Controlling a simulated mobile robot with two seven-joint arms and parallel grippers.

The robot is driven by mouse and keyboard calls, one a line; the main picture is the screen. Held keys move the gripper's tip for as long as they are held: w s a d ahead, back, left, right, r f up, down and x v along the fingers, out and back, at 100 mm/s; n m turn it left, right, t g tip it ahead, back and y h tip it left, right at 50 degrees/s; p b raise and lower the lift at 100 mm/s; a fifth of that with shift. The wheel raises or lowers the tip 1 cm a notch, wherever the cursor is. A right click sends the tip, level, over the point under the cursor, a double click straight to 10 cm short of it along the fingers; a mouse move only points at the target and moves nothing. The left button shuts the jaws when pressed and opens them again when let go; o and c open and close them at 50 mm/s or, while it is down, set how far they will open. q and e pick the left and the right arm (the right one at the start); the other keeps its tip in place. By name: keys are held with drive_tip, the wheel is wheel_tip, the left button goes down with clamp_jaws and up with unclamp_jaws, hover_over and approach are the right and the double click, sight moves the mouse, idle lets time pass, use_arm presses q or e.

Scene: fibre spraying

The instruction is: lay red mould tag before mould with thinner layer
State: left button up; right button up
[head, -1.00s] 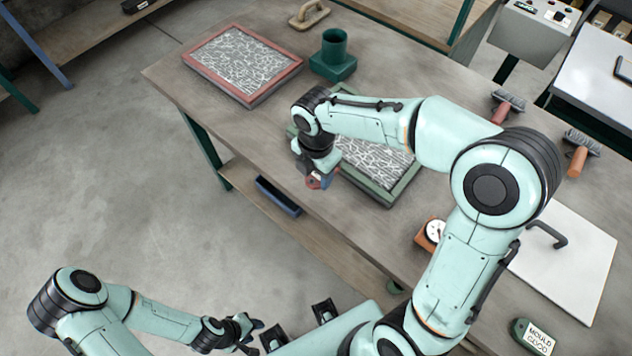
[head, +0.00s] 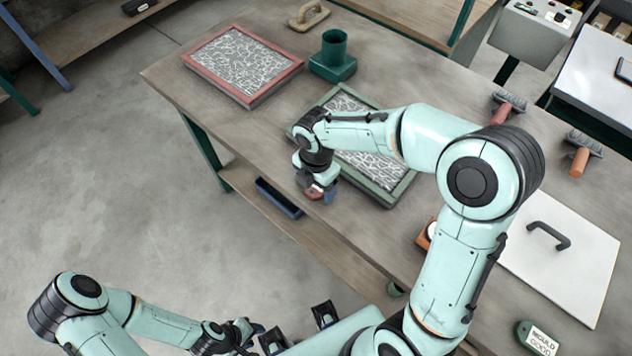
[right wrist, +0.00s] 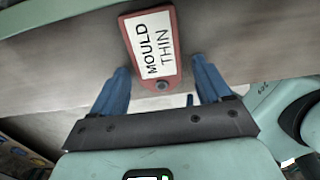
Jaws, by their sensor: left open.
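The red tag (head: 313,192) reads "MOULD THIN" in the right wrist view (right wrist: 158,45). It seems to rest on the table between the green-framed mould (head: 388,197) and the table's front edge. My right gripper (head: 320,190) is right over the tag. In the right wrist view its blue fingers (right wrist: 160,72) stand apart, with a gap on each side of the tag. The red-framed mould (head: 283,88) lies farther back left. Both moulds hold pale fibres; my right arm hides part of the green-framed one. My left gripper (head: 255,332) is open and empty, away from the table.
A green cup on a block (head: 333,62) stands beside the red-framed mould. An orange gauge (head: 428,235) is partly hidden by my arm. Two rollers lie at the right.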

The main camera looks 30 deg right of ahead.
sight(316, 188)
drive_tip(key=shift+r, duration=0.3)
use_arm(q)
drive_tip(key=shift+w+r+p, duration=0.4)
drive_tip(key=shift+r+p, duration=0.1)
drive_tip(key=shift+r, duration=0.1)
drive_tip(key=shift+w+r+p, duration=0.35)
drive_tip(key=shift+r+p, duration=0.1)
drive_tip(key=shift+r, duration=0.1)
use_arm(e)
wheel_tip(316, 188, up, 12)
drive_tip(key=shift+f, duration=0.15)
